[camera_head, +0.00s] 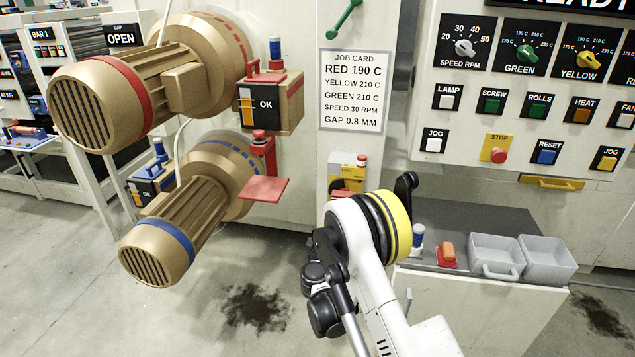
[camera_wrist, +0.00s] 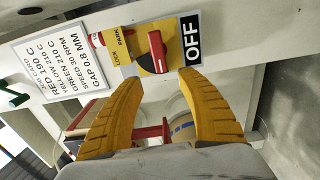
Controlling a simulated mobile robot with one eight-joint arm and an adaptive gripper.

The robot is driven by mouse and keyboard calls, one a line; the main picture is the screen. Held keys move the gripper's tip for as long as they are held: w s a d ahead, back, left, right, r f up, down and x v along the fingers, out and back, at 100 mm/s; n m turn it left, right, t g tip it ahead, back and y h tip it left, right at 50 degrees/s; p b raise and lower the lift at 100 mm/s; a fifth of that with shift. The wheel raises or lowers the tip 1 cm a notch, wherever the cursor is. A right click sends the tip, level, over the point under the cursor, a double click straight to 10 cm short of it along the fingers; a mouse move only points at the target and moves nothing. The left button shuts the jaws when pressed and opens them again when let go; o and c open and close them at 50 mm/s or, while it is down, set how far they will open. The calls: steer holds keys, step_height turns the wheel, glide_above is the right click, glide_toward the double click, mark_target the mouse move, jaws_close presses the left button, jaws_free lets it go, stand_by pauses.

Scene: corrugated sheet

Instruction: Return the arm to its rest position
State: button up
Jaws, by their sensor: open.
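My gripper (camera_wrist: 147,92) shows in the wrist view with its two yellow fingers spread apart and nothing between them. Ahead of the fingertips, on the machine wall, is a yellow switch plate with a red handle (camera_wrist: 157,50) and a black OFF label (camera_wrist: 190,38). The fingers appear apart from the handle. In the head view my white arm with its yellow band reaches up toward the wall, and the gripper itself is hidden behind it. The yellow switch plate (camera_head: 347,170) is partly covered by my arm there.
Two brown motors (camera_head: 150,80) (camera_head: 185,215) jut out at left, near a red bracket (camera_head: 266,189). A job card (camera_head: 354,90) hangs on the wall. At right are a control panel (camera_head: 530,85) and a cabinet top (camera_head: 470,222) with two grey bins (camera_head: 497,254) (camera_head: 548,258).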

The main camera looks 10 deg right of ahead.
steer(key=s+d+r+m+g, duration=0.3)
steer(key=s+d+r+m, duration=0.15)
steer(key=s+r, duration=0.4)
steer(key=s+d+r+m+g, duration=0.35)
steer(key=s+d+r, duration=0.3)
steer(key=r, duration=0.35)
steer(key=s+a+f+m+g+y, duration=0.1)
steer(key=s+a+m+g+y, duration=0.1)
steer(key=s, duration=1.2)
steer(key=s+a+f+m+g+y, duration=0.1)
steer(key=s+a+m+y, duration=0.2)
steer(key=s, duration=1.1)
steer(key=shift+s+a+m+g+y, duration=0.2)
steer(key=shift+m+g+y, duration=0.15)
steer(key=shift+m, duration=0.25)
